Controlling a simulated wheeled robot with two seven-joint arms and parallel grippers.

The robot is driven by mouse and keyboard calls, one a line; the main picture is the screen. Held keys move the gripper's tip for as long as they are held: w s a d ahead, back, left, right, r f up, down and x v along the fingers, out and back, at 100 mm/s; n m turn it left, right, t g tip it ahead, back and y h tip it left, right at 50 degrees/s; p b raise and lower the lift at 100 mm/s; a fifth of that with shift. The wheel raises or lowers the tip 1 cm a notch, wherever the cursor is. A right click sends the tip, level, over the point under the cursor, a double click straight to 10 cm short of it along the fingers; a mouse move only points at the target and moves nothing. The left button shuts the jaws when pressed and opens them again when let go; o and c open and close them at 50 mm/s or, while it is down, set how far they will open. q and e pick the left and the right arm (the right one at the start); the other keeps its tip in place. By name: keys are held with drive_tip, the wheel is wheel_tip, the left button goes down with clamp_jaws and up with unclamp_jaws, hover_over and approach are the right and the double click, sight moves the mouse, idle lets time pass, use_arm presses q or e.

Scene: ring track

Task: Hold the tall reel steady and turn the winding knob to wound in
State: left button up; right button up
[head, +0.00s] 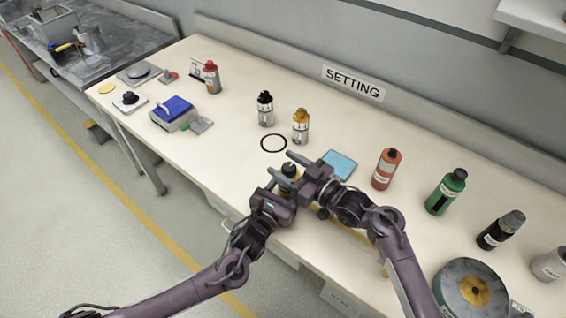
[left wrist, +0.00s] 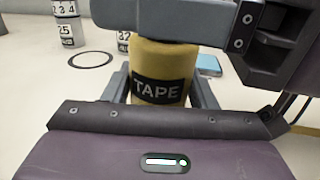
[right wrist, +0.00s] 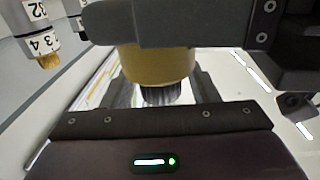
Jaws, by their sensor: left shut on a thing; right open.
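The tall reel is a yellow cylinder labelled TAPE (left wrist: 160,85), upright on the bench near its front edge. In the head view the two grippers mostly cover it. Its winding knob (right wrist: 160,94) is black and ribbed, on top of the yellow body. My left gripper (head: 283,188) is shut on the reel's body, one finger on each side. My right gripper (head: 284,164) is open at the knob, above the left one. In the right wrist view its fingers stand either side of the knob. Any mark for wound in is hidden.
A blue pad (head: 339,165) and a red bottle (head: 386,169) are to the right. A blue-topped box (head: 172,114) is to the left. A SETTING sign (head: 353,83) is at the back.

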drive_tip(key=shift+w+a, duration=0.35)
drive_tip(key=shift+a, duration=0.15)
drive_tip(key=c, duration=1)
drive_tip(key=m+t+h, duration=0.2)
drive_tip(key=t, duration=0.1)
drive_tip(key=shift+d+m+h, duration=0.1)
drive_tip(key=shift+m+h, duration=0.2)
drive_tip(key=shift+h, duration=0.1)
drive_tip(key=shift+w+d+m+t+h, duration=0.15)
drive_tip(key=shift+m+t+h, duration=0.35)
drive_tip(key=shift+h, duration=0.15)
drive_tip(key=shift+w+d+m+t+h, duration=0.1)
drive_tip(key=shift+m+t+h, duration=0.35)
drive_tip(key=shift+h, duration=0.2)
drive_tip(key=o, duration=1)
